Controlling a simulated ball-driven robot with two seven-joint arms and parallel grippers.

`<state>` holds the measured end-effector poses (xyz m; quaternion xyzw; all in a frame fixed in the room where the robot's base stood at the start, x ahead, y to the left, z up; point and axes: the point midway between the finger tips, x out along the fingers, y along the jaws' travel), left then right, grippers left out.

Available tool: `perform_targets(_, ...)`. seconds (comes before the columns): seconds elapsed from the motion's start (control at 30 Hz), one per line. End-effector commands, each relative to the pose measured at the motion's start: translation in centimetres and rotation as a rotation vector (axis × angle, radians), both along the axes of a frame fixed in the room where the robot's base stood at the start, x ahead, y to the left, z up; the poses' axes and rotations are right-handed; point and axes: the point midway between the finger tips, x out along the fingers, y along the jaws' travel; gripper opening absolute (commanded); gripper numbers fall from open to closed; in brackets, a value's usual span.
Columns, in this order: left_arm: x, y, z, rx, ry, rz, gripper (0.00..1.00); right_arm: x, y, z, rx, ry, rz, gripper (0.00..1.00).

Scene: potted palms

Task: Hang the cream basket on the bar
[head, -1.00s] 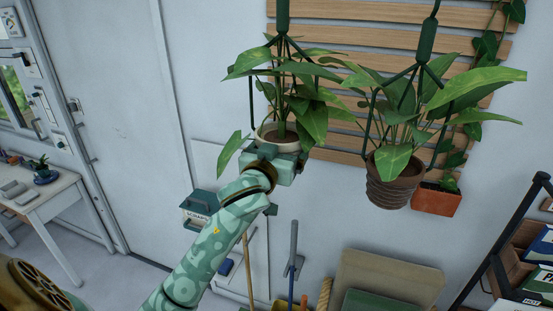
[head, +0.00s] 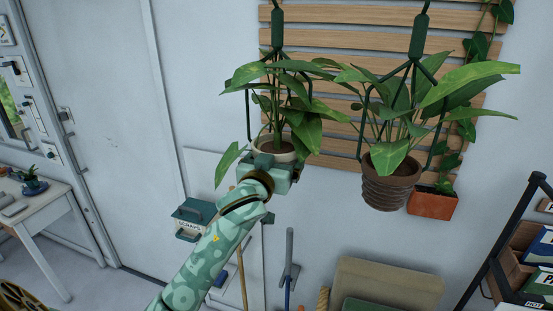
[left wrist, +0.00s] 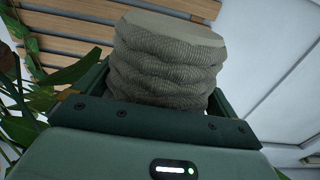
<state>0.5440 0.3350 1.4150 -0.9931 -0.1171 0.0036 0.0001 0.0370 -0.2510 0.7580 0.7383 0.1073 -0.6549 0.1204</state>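The cream basket (head: 287,155) holds a leafy green plant and hangs upright in a dark green hanger whose upper stem (head: 277,30) runs out of the top of the head view. My left gripper (head: 268,168) is at the basket from below and in front. In the left wrist view the ribbed basket (left wrist: 170,60) sits between the two green fingers, which are closed on its sides. The bar is not in view, so I cannot tell whether the hanger's top touches it. My right gripper is not in view.
A brown pot (head: 390,188) with a plant hangs close on the right in a similar hanger. A slatted wooden trellis (head: 340,90) is behind, with a terracotta pot (head: 433,204). A green toolbox (head: 194,217) is below left. Shelving (head: 520,255) stands at right.

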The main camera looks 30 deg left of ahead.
Motion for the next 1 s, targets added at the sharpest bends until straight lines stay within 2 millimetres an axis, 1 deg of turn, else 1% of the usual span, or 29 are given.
perform_targets(0.23, 0.0, 0.0, -0.1, 0.0, 0.001, 0.0, 1.0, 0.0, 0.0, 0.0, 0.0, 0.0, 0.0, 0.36)
perform_targets(0.37, -0.9, -0.3, -0.1, -0.001, 0.0, -0.001, 1.0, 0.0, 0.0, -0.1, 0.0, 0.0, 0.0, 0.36)
perform_targets(0.47, -2.7, -0.7, -0.1, -0.001, 0.0, -0.001, 1.0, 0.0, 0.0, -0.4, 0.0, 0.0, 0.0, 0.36)
perform_targets(0.57, -5.3, -1.3, -0.2, -0.003, -0.001, -0.002, 1.0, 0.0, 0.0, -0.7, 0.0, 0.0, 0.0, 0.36)
perform_targets(0.7, -9.4, -2.3, -0.2, -0.004, -0.001, -0.002, 1.0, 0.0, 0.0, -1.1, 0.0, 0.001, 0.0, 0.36)
perform_targets(0.77, -11.2, -2.7, -0.1, -0.003, 0.0, 0.0, 1.0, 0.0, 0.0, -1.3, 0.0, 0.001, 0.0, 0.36)
perform_targets(0.8, -11.9, -2.8, 0.4, -0.004, 0.006, 0.0, 1.0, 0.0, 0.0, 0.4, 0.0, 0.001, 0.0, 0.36)
perform_targets(0.9, -13.7, -3.2, 0.8, -0.002, 0.005, 0.001, 1.0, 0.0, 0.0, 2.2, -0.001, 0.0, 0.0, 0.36)
perform_targets(1.0, -14.6, -3.5, 0.7, -0.004, 0.003, 0.002, 1.0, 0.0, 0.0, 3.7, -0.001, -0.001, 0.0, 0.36)
